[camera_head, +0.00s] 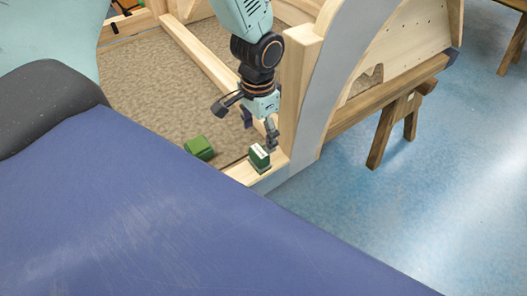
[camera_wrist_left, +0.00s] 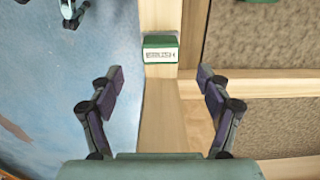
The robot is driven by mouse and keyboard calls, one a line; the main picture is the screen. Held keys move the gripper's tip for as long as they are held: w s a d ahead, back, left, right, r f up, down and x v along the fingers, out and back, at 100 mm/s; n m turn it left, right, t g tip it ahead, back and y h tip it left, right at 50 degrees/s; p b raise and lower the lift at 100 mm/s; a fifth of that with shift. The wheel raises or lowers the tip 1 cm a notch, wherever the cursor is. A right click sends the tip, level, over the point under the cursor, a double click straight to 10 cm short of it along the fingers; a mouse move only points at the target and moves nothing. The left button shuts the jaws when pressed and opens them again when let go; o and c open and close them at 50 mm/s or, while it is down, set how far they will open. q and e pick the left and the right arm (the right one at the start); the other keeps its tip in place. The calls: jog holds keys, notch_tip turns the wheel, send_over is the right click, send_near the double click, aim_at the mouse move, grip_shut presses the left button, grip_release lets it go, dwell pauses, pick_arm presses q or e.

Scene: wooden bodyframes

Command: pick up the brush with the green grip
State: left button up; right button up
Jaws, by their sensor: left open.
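The brush with the green grip (camera_head: 260,158) is a small green block with a white label on a pale wooden beam. In the left wrist view the brush (camera_wrist_left: 160,54) lies ahead of the fingers, near the middle, and its label seems to read BRUSH. My left gripper (camera_head: 259,134) is just above and beside it in the head view. In the left wrist view my left gripper (camera_wrist_left: 160,82) is open, with nothing between its fingers. Part of what looks like my right gripper (camera_wrist_left: 73,16) shows at the top left, too cut off to judge its jaws.
A second green block (camera_head: 199,148) lies on the brown panel left of the brush. A curved wooden frame (camera_head: 345,50) rises close to the right of my left gripper. A wooden trestle (camera_head: 395,128) stands on the blue floor (camera_head: 430,190), which is open at the right.

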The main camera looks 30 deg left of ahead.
aim_at(258, 152)
pick_arm(q)
jog(key=shift+s+a+f, duration=0.1)
jog(key=shift+s+f, duration=0.3)
jog(key=shift+f, duration=0.2)
jog(key=shift+s+a+f, duration=0.1)
jog(key=shift+s+f, duration=0.25)
jog(key=shift+f, duration=0.2)
jog(key=f, duration=0.2)
jog(key=w+f+b, duration=0.1)
jog(key=f, duration=0.1)
jog(key=shift+w+d, duration=0.15)
jog(key=shift+w, duration=0.05)
jog(key=shift+f, duration=0.4)
jog(key=shift+s+f, duration=0.15)
jog(key=shift+s, duration=0.2)
jog(key=shift+w+f, duration=0.1)
jog(key=shift+w, duration=0.2)
jog(key=c, duration=0.3)
jog(key=shift+s, duration=0.25)
jog(key=c, duration=0.6)
jog(key=shift+w, duration=0.2)
jog(key=c, duration=0.4)
jog(key=shift+r, duration=0.45)
jog(key=shift+c, duration=0.3)
notch_tip(258, 152, up, 9)
jog(key=shift+r+p, duration=0.15)
jog(key=shift+p, duration=0.6)
pick_arm(e)
jog(key=shift+s+r, duration=0.3)
jog(key=shift+s, duration=0.15)
